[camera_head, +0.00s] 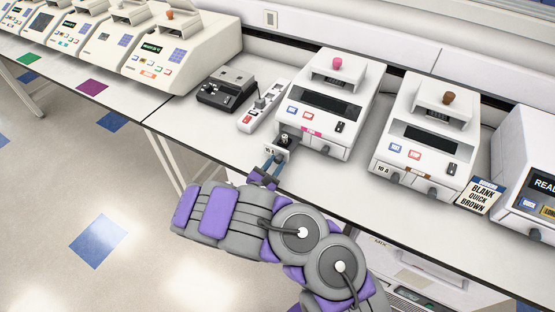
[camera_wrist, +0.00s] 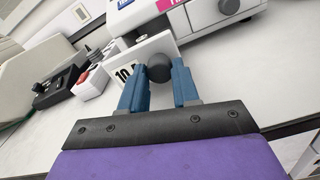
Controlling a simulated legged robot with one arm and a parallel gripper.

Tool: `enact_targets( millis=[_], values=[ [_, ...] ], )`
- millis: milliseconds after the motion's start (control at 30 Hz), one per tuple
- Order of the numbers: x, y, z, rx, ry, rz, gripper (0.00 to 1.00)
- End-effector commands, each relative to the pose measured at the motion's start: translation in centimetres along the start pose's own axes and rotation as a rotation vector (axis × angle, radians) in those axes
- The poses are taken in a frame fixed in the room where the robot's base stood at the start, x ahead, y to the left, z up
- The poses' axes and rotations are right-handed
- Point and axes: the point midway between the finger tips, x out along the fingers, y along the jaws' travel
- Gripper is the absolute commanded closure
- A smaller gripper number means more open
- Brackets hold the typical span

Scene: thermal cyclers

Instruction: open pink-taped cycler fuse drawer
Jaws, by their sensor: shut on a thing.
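The pink-taped cycler (camera_head: 355,115) is a white box with a pink knob on its lid and a strip of pink tape (camera_head: 311,132) low on its front. Its fuse drawer (camera_head: 276,152) stands out from the front's lower left, with a dark interior and a fuse showing in the head view. In the wrist view the white drawer face (camera_wrist: 146,55) carries a partly hidden "10" label and a round dark knob (camera_wrist: 159,70). My gripper (camera_head: 272,167) is shut on this knob; its two blue fingers (camera_wrist: 160,85) are on either side of it.
A similar cycler with a brown knob (camera_head: 432,130) stands to the right, beside a "BLANK QUICK BROWN" card (camera_head: 480,196). A power strip (camera_head: 264,106) and a black device (camera_head: 227,88) lie to the left. The bench's front edge is under my arm.

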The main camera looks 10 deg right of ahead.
Motion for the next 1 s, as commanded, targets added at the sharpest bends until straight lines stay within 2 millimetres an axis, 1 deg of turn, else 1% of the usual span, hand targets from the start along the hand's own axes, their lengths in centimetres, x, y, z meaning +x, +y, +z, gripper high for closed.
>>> enact_targets(
  millis=[33, 133, 167, 400, 433, 667, 767, 867, 1000],
  values=[
    [-0.1, 0.0, -0.3, -0.001, 0.007, 0.001, 1.0],
    [-0.1, 0.0, -0.3, 0.0, 0.008, 0.001, 1.0],
    [-0.1, 0.0, -0.3, 0.0, 0.008, 0.001, 0.69],
    [-0.1, 0.0, -0.1, 0.002, 0.004, 0.001, 0.46],
    [-0.1, -0.1, -0.1, 0.002, 0.003, 0.001, 0.44],
    [0.0, -0.1, 0.0, 0.003, 0.002, 0.001, 0.44],
    [-0.6, -0.1, 0.1, 0.003, 0.002, 0.002, 0.44],
    [-1.8, 0.0, 0.1, 0.002, 0.003, 0.004, 0.44],
    [-4.6, 0.2, 0.1, 0.002, 0.003, 0.006, 0.44]
  ],
)
